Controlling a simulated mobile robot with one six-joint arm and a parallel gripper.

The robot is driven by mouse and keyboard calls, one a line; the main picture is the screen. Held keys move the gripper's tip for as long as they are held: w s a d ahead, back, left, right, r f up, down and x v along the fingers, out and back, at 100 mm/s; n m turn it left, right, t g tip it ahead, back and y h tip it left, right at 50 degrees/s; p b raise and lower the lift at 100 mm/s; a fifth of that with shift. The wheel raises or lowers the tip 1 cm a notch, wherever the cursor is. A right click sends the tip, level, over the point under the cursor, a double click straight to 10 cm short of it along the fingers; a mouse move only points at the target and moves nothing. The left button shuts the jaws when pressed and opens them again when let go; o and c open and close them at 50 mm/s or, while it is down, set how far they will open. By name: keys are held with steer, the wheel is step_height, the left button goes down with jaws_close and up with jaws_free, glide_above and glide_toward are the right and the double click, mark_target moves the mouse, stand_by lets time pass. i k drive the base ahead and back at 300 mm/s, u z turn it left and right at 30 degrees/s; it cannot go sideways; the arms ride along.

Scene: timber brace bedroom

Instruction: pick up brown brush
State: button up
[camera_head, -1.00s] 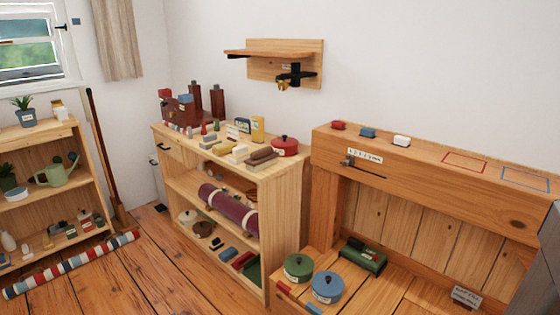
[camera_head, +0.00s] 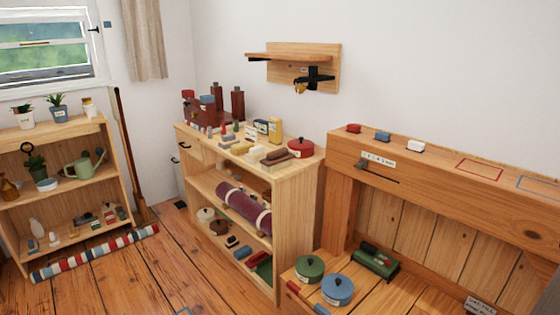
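A brown, block-like item that looks like the brush (camera_head: 275,157) lies on top of the middle wooden shelf unit (camera_head: 296,205), just left of a red lidded pot (camera_head: 301,147). It is small in the picture, so its bristles cannot be made out. Pale cream and tan blocks (camera_head: 250,156) lie close to its left. My gripper is not in view, so its state does not show.
A wooden bench (camera_head: 440,165) stands right of the shelf unit, with green (camera_head: 309,268) and blue (camera_head: 337,290) pots low in front. A plant shelf (camera_head: 60,130) stands left. A striped roll (camera_head: 95,252) lies on the floor. The plank floor (camera_head: 170,270) between is mostly clear.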

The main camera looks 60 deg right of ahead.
mark_target(278, 159)
steer(key=u, duration=0.05)
steer(key=i, duration=0.95)
